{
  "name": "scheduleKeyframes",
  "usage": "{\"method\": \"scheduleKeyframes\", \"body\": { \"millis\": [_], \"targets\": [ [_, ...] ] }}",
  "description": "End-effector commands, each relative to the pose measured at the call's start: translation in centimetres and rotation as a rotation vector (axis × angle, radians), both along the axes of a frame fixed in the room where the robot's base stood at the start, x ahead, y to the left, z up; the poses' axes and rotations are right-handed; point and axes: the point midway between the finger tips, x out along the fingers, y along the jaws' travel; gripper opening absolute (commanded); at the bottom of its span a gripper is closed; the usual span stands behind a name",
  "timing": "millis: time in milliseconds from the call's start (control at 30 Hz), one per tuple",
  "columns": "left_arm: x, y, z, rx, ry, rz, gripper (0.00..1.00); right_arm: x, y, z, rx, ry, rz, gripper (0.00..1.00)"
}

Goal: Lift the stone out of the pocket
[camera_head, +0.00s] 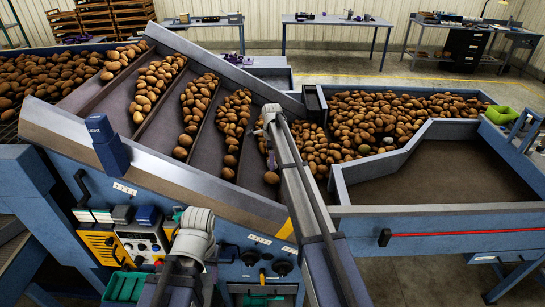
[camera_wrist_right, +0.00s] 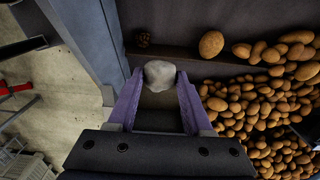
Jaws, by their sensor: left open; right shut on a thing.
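A pale grey stone (camera_wrist_right: 160,74) sits between the purple fingertips of my right gripper (camera_wrist_right: 158,82), which is shut on it. Dark brown belt surface shows below and around the stone, beside a blue-grey wall; I cannot tell how high it is held. In the head view the right arm reaches over the grader and its gripper end (camera_head: 270,116) is over the lower end of the sloped lanes. The stone is not visible there. My left gripper (camera_head: 194,232) is open, low in front of the control panel, its fingers hardly visible.
Potatoes (camera_head: 370,118) fill the bin right of the lanes, and rows of potatoes lie in the sloped lanes (camera_head: 192,105). In the wrist view a lone potato (camera_wrist_right: 211,44) and a dark clod (camera_wrist_right: 143,37) lie near the stone. The brown tray (camera_head: 430,175) at right is empty.

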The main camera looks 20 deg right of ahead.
Motion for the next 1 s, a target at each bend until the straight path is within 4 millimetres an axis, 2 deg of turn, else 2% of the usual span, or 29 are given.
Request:
{"method": "scheduleKeyframes", "body": {
  "millis": [33,100,1000],
  "targets": [
    [0.0,0.0,0.0,0.000,0.000,0.000,0.53,-1.1,0.3,0.0,0.000,0.000,0.000,0.00],
    [0.0,0.0,0.0,0.000,0.000,0.000,0.53,-2.1,0.6,0.0,0.000,0.000,0.000,0.00],
    [0.0,0.0,0.0,0.000,0.000,0.000,0.53,-14.4,4.1,0.0,0.000,0.000,0.001,0.00]
  ]
}}
